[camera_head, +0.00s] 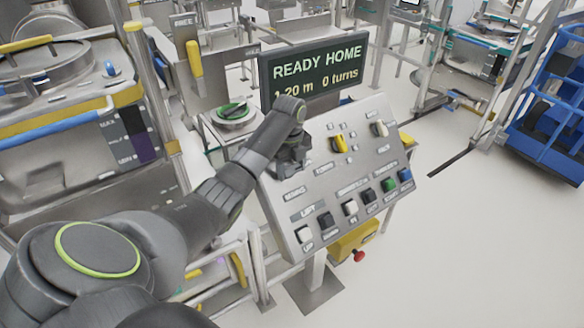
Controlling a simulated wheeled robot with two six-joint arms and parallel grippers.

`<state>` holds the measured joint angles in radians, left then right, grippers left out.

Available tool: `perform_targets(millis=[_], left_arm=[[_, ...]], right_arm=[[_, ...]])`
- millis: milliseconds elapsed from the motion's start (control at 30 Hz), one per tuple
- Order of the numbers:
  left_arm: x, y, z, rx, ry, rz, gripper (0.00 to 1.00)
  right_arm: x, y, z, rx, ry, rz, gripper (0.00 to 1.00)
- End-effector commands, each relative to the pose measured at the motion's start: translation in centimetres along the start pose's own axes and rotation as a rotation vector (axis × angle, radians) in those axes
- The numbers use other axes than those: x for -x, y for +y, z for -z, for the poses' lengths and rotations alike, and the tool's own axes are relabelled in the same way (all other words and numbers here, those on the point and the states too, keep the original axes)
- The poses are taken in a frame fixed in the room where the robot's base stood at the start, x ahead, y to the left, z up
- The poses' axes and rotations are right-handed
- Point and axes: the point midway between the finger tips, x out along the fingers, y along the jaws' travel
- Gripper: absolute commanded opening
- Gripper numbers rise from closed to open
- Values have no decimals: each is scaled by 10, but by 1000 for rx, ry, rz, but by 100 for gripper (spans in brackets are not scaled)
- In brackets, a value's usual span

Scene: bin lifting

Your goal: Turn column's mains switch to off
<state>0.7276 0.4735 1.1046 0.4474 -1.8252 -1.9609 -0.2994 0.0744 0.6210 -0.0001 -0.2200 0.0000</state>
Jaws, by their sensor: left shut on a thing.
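The column's grey sloped control panel (322,218) stands at the centre. My left arm comes in from the lower left, and its gripper (290,162) is at the panel's upper left, above a small label that seems to read MAINS. The gripper is shut on the mains switch there; the fingers and wrist hide the switch, so its position cannot be told. My right gripper is not in view.
The panel also bears a yellow knob (340,144), a pale knob (379,129) and a row of push buttons (350,207). The display (314,72) reads READY HOME, 0 turns. A red button (359,256) is below. Floor at the right is clear before a blue cart (548,148).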

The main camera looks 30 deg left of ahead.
Motion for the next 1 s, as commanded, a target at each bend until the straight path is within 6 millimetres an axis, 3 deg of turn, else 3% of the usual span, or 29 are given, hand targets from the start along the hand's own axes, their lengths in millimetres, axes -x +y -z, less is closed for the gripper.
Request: perform_targets(millis=[1000], left_arm=[[-3, 11, 1, 565, -1, 674, 34]], right_arm=[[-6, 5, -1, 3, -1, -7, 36]])
